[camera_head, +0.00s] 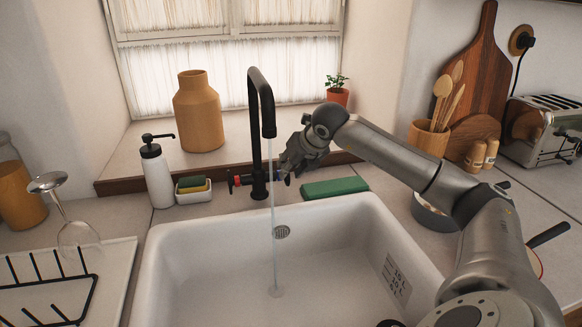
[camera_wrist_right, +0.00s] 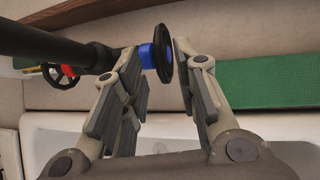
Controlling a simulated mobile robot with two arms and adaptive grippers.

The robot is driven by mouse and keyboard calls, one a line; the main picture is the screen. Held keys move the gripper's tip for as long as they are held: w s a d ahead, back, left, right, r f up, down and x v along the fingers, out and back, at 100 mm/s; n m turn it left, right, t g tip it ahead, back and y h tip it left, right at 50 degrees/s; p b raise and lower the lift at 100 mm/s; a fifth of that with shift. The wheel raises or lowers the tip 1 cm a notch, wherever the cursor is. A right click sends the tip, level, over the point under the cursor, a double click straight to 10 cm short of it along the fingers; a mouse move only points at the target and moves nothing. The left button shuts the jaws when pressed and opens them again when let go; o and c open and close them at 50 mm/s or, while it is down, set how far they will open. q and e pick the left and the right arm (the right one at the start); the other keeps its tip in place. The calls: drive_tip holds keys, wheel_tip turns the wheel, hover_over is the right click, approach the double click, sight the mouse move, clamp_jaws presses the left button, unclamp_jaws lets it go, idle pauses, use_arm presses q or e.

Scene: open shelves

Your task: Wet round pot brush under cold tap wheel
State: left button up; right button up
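The black tap (camera_head: 256,130) stands behind the white sink, and a thin stream of water (camera_head: 274,230) runs from its spout into the basin. The cold wheel, black with a blue hub (camera_wrist_right: 163,54), is on the tap's right side; a wheel with red (camera_head: 236,181) is on the left. My right gripper (camera_head: 288,163) is at the cold wheel. Its fingers (camera_wrist_right: 155,50) are apart, with the wheel between or just beyond their tips; contact is unclear. A dark round thing (camera_head: 390,323) is cut off at the bottom edge; I cannot tell whether it is the brush. My left gripper is out of view.
A green block (camera_head: 335,188) lies behind the sink (camera_head: 190,270). A soap dispenser (camera_head: 157,172) and a sponge dish (camera_head: 194,194) stand left of the tap. A drying rack (camera_head: 60,295) and a glass (camera_head: 75,235) are at left. A bowl (camera_head: 430,215) sits beneath my right arm.

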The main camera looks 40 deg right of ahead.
drive_tip(key=v, duration=1.1)
drive_tip(key=shift+s+r, duration=0.2)
drive_tip(key=shift+r, duration=0.05)
